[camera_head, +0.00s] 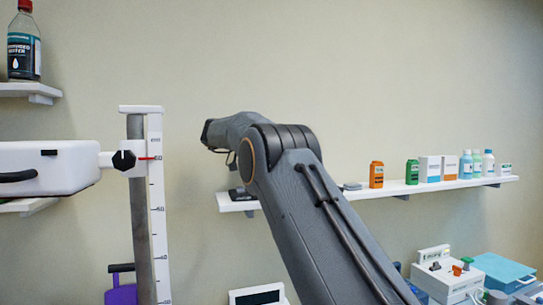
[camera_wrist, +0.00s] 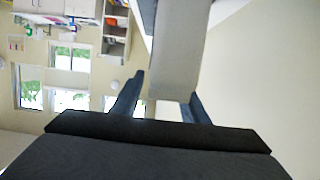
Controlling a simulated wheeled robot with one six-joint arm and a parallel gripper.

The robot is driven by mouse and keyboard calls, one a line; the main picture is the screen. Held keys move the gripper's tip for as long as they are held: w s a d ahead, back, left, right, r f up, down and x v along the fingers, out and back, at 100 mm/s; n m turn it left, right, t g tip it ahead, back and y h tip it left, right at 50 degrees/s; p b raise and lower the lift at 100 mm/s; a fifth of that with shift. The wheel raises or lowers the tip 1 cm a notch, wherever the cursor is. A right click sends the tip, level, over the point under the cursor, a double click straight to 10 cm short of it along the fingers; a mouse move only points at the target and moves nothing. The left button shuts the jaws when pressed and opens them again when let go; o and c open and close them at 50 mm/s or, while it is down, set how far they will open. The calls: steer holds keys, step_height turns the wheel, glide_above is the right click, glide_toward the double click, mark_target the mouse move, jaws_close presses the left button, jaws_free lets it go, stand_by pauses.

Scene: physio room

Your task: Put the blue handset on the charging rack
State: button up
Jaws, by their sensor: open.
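I cannot make out a blue handset in either view.
The long wall shelf (camera_head: 345,195) also holds white boxes (camera_head: 430,168) and several bottles. A dark bottle (camera_head: 24,45) is on the upper left shelf. A teal-topped box (camera_head: 500,270) is at the lower right.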

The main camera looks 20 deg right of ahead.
steer(key=b+v, duration=0.1)
steer(key=v, duration=0.8)
steer(key=shift+a+r, duration=0.1)
steer(key=shift+a, duration=0.25)
steer(key=shift+d, duration=0.1)
